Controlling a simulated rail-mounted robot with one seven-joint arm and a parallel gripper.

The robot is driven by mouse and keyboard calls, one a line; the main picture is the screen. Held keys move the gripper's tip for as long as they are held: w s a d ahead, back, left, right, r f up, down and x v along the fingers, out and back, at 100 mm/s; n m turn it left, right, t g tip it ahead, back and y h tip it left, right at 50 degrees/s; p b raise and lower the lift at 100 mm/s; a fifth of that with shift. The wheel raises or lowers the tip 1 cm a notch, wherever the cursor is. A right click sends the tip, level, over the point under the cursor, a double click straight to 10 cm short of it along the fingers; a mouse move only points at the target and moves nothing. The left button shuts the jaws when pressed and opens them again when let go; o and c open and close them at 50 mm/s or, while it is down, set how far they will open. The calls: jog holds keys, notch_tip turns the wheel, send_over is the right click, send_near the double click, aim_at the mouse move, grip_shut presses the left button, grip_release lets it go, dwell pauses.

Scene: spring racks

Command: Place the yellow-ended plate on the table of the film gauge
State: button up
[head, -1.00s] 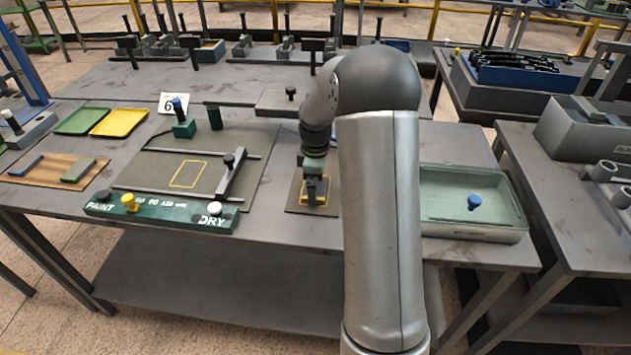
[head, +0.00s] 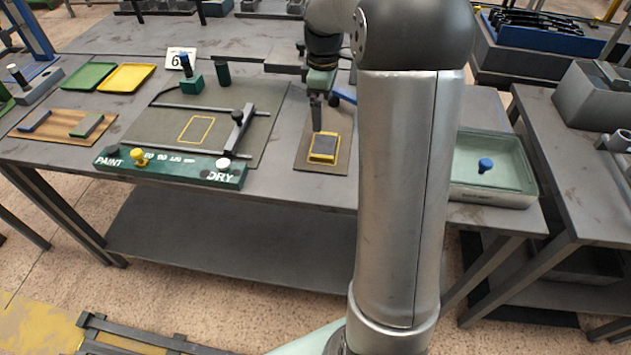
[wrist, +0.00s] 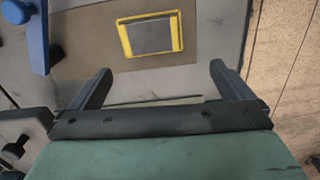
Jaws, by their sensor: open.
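The yellow-ended plate (head: 323,147) has a dark grey middle and lies flat on a small brown mat (head: 308,165), to the right of the film gauge. It also shows in the wrist view (wrist: 151,37), ahead of my fingers, with thin yellow lines along its long sides. My gripper (head: 317,128) is open and empty, above the plate's far side; both spread fingers show in the wrist view (wrist: 161,72). The film gauge's table (head: 175,140) is a flat grey-green board with a yellow outlined rectangle, empty inside. Rails and a black-knobbed crossbar (head: 237,132) lie on it.
A green PAINT/DRY panel (head: 170,166) with yellow and white knobs runs along the gauge's front. Green (head: 88,76) and yellow (head: 126,78) trays stand at the left. A pale green tray (head: 520,195) with a blue knob stands right. Knobbed blocks stand behind the gauge.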

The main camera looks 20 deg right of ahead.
jog(key=s+a+f+m, duration=0.1)
jog(key=s+a+m, duration=0.4)
jog(key=s, duration=0.8)
jog(key=s+a+f+m, duration=0.2)
jog(key=s+a+m, duration=0.3)
jog(key=s+a, duration=0.5)
jog(key=s, duration=0.4)
jog(key=shift+f, duration=0.25)
